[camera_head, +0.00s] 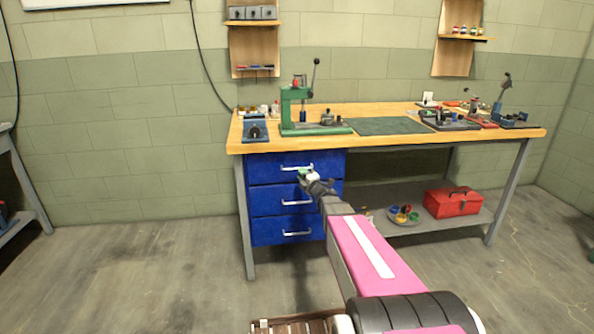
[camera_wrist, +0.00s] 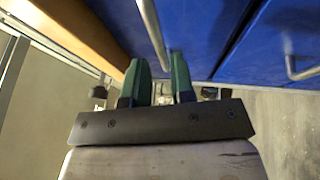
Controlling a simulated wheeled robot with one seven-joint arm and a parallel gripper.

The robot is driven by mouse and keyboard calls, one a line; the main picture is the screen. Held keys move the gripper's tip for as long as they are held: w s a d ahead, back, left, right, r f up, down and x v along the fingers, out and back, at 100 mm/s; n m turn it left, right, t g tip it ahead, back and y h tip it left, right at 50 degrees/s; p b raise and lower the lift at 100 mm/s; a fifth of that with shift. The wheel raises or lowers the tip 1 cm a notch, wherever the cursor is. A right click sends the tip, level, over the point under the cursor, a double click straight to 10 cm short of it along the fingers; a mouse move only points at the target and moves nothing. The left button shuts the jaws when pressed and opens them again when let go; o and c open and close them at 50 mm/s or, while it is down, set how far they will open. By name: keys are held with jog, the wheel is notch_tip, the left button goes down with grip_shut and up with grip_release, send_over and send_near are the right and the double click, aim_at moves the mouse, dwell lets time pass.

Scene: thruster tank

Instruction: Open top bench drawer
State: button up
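The top bench drawer (camera_head: 270,166) is the uppermost of three blue drawers under the left of the bench. Its front looks flush with the drawers below, so it appears shut. Its silver bar handle (camera_head: 293,168) is partly hidden by my gripper (camera_head: 308,176) at its right end. In the wrist view, the handle (camera_wrist: 150,28) runs down to between the green fingertips of my gripper (camera_wrist: 159,66). The fingers are apart, with a gap visible between them. I cannot tell whether either finger touches the bar.
The middle drawer's handle (camera_head: 296,202) and bottom drawer's handle (camera_head: 297,233) lie below. The wooden benchtop (camera_head: 400,148) overhangs the drawers and holds a green press (camera_head: 290,108). A red toolbox (camera_head: 452,203) sits on the lower shelf. Floor in front of the drawers is mostly clear.

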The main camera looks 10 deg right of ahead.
jog(key=x, duration=0.5)
grip_shut()
jog(key=shift+s, duration=0.15)
